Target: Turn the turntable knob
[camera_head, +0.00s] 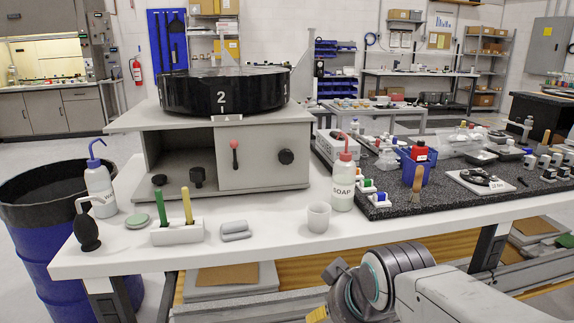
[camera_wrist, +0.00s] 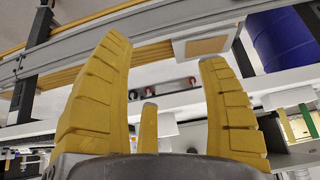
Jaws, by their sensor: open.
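The turntable (camera_head: 221,91) is a wide black drum marked "2", on top of a grey housing (camera_head: 262,140) on the white bench. A round black knob (camera_head: 285,157) is on the housing's front panel at the right. A lever with a red tip (camera_head: 234,145) is left of it on the same panel. My gripper (camera_wrist: 162,50) has yellow fingers, spread apart with nothing between them. In the head view my arm is low in front of the bench, well below and apart from the knob; only a bit of yellow finger shows. I cannot make out the knob in the wrist view.
The bench front holds a holder with green and yellow handles (camera_head: 177,233), a grey block (camera_head: 236,231), a white cup (camera_head: 319,217) and a soap bottle (camera_head: 342,181). A blue barrel (camera_head: 65,270) stands left. A dark mat (camera_head: 450,199) with several items lies right.

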